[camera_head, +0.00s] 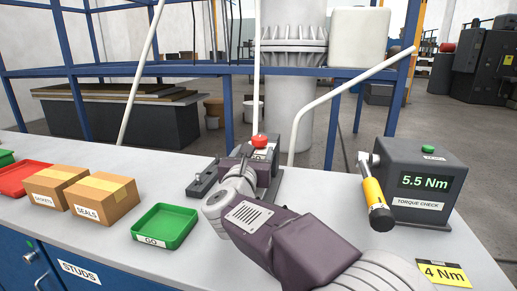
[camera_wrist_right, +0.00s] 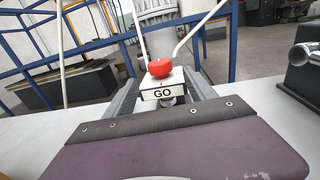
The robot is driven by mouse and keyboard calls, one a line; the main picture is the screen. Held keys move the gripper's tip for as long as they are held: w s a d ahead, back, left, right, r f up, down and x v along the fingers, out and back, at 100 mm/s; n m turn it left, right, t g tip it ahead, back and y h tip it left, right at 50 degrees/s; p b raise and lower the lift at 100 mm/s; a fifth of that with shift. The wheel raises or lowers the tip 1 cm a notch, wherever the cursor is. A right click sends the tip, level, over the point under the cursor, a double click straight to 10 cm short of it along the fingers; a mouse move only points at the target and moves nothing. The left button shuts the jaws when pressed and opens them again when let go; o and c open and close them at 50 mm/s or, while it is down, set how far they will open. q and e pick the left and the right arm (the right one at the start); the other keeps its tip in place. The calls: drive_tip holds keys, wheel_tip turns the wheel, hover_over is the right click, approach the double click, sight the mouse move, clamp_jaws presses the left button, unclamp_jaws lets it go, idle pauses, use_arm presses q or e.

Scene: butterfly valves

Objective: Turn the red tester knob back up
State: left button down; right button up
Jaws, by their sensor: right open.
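The red tester knob (camera_head: 259,141) sits on top of a small dark tester at the middle back of the bench. In the right wrist view the knob (camera_wrist_right: 160,69) is above a white plate reading GO (camera_wrist_right: 162,93). My right arm comes in from the lower right. Its gripper (camera_wrist_right: 162,80) is open, with one finger on each side of the GO plate and the knob. I cannot tell whether the fingers touch anything. In the head view my arm hides part of the tester. My left gripper is not in view.
A torque check box (camera_head: 425,180) reading 5.5 Nm, with a yellow-handled wrench (camera_head: 374,192), stands at the right. A green GO tray (camera_head: 165,227), cartons (camera_head: 103,198) and a red tray (camera_head: 24,177) are at the left. A 4 Nm card (camera_head: 443,274) lies front right.

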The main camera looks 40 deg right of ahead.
sight(258, 143)
drive_tip(key=x, duration=0.9)
